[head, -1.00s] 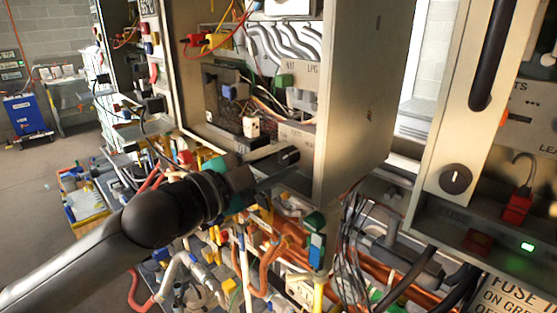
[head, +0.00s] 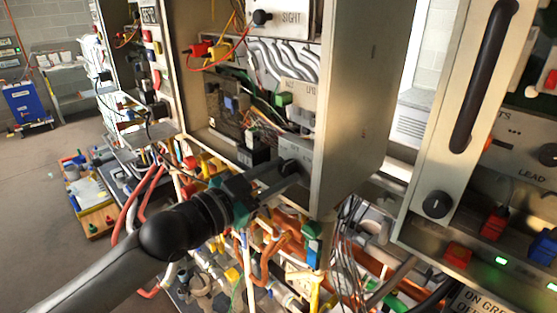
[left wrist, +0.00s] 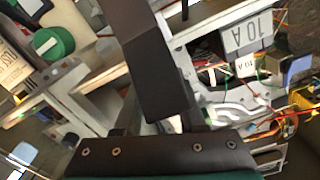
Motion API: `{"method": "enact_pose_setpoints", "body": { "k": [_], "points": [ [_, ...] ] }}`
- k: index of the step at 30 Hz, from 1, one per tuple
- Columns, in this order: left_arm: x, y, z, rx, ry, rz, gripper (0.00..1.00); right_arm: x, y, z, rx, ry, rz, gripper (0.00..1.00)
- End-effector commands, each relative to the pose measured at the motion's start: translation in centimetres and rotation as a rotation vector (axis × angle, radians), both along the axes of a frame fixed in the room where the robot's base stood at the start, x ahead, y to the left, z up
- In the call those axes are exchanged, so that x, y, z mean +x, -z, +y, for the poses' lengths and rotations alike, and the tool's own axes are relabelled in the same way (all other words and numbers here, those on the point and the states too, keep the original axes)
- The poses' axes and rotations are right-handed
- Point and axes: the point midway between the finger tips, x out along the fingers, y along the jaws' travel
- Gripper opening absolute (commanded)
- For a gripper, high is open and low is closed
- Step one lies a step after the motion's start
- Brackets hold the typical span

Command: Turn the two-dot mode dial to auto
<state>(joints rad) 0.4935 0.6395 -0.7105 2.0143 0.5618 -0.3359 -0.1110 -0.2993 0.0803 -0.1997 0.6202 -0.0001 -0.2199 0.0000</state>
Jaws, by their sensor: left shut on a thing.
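My left gripper (head: 283,175) reaches in from the left to the lower front of the middle cabinet. It is shut on a small black dial (head: 290,166) on a pale lower panel (head: 297,147). The fingers cover most of this dial, so its pointer and dot marks cannot be read. In the left wrist view, the dark fingers of the left gripper (left wrist: 165,112) fill the middle and hide what is between them. My right gripper is not in view.
A cabinet (head: 422,160) at the right carries a black dial with a white line (head: 436,204) and another dial (head: 548,154) above "LEAD". A black "SIGHT" knob (head: 262,17) is higher up. Pipes and cables crowd below my gripper.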

Motion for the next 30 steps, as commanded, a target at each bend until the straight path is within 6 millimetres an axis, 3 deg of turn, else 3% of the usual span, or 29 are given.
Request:
{"method": "enact_pose_setpoints", "body": {
  "k": [9,28,29,30],
  "points": [
    [0.0,0.0,0.0,-0.118,-0.001,0.121,0.00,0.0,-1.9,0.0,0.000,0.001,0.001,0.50],
    [0.0,0.1,0.0,-0.155,0.000,0.159,0.00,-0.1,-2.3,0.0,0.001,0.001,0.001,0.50],
    [0.0,0.1,0.0,-0.155,0.000,0.159,0.41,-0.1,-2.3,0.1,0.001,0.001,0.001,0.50],
    [0.0,0.1,0.0,-0.155,0.000,0.159,0.45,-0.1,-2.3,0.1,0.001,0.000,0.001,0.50]
  ]
}}
